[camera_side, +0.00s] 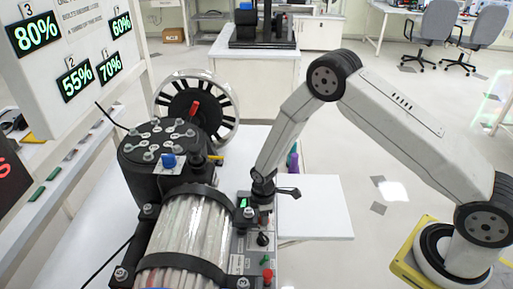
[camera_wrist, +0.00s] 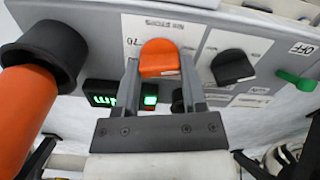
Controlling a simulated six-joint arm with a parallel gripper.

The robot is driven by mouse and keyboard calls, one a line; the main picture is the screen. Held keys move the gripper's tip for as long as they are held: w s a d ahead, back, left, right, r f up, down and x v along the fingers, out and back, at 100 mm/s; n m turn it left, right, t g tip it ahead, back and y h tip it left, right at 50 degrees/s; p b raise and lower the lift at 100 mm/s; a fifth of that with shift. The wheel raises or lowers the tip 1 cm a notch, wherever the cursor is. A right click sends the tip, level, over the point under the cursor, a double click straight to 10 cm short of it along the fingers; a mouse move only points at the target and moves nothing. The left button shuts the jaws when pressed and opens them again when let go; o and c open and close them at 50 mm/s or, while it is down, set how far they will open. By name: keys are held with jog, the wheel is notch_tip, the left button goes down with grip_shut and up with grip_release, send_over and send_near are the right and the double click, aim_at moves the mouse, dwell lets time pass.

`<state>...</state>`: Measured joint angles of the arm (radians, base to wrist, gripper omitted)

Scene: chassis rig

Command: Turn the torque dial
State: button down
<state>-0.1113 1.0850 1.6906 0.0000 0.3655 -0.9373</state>
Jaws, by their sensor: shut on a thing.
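In the wrist view, an orange dial (camera_wrist: 160,58) stands out from a grey control panel (camera_wrist: 278,32). My gripper (camera_wrist: 160,75) has one finger on each side of the dial and is shut on it. The dial's label is too small to read, so I cannot tell whether it is marked torque. A black dial (camera_wrist: 233,66) sits to its right on the panel, apart from my fingers. A green-lit display (camera_wrist: 122,98) is partly hidden behind my fingers. In the side view, my gripper (camera_side: 262,203) is down at the panel, hiding the orange dial.
A green switch (camera_wrist: 295,80) is at the panel's right. A large orange cylinder (camera_wrist: 24,112) with a black collar stands close at left. In the side view, the ribbed machine body (camera_side: 186,232) lies left of my gripper. A sign (camera_side: 75,45) shows 80%, 60%, 55% and 70%.

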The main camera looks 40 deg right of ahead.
jog(key=m, duration=0.8)
jog(key=shift+w+m, duration=0.1)
jog(key=shift+m, duration=0.2)
jog(key=m, duration=0.3)
jog(key=shift+d+m, duration=0.1)
jog(key=shift+m, duration=0.2)
jog(key=m, duration=0.4)
jog(key=shift+c, duration=0.8)
grip_release()
jog(key=shift+r, duration=0.2)
